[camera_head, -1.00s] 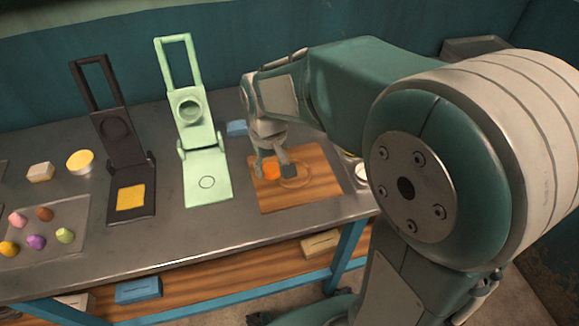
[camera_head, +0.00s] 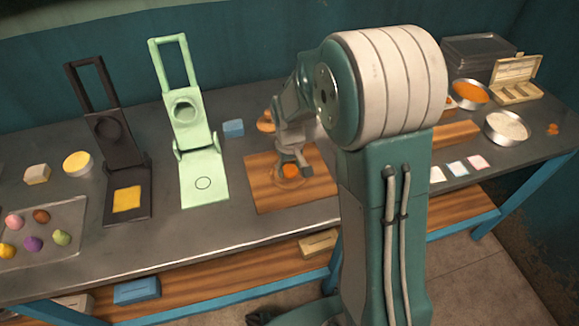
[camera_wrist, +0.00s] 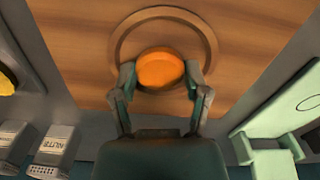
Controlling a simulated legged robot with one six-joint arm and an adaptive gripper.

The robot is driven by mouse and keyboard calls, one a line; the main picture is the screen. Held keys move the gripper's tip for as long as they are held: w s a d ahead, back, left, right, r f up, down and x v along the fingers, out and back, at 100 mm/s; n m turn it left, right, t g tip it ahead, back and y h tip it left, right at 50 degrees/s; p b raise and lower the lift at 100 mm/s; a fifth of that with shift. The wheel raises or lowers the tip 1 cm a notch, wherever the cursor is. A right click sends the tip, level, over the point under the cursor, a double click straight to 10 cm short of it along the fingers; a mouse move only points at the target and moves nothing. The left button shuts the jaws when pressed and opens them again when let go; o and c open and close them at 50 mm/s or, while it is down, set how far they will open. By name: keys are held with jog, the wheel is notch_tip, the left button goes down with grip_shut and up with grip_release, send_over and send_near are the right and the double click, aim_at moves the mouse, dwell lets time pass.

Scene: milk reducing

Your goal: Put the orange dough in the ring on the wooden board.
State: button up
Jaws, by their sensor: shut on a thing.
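The orange dough (camera_head: 291,171) is a small rounded lump between the fingers of my gripper (camera_head: 293,161), over the wooden board (camera_head: 262,196). In the wrist view the dough (camera_wrist: 160,70) is gripped on both sides by the fingers of my gripper (camera_wrist: 160,78). The ring (camera_wrist: 125,40) is a round outline on the board. The dough appears within the ring's outline, close to its side nearest the gripper. The ring also shows around the dough in the head view (camera_head: 276,183). I cannot tell whether the dough touches the board.
A light green press (camera_head: 205,170) stands open left of the board, beside a dark press (camera_head: 128,175) holding a yellow piece. A tray (camera_head: 30,242) with several coloured balls is at far left. Bowls (camera_head: 507,127) stand at right.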

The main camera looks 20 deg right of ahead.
aim_at(288, 169)
jog(key=shift+a, duration=0.1)
jog(key=shift+a, duration=0.1)
jog(key=o, duration=1)
notch_tip(288, 169, up, 12)
jog(key=shift+s+r+m+t, duration=0.35)
jog(key=shift+s+r+t, duration=0.9)
jog(key=shift+s, duration=2.3)
jog(key=shift+s+r+m+t, duration=0.5)
jog(key=shift+s+r, duration=1.25)
jog(key=shift+s, duration=1.75)
jog(key=shift+s+r+m+t, duration=0.25)
jog(key=shift+s+r+t, duration=1.05)
jog(key=shift+s, duration=2.25)
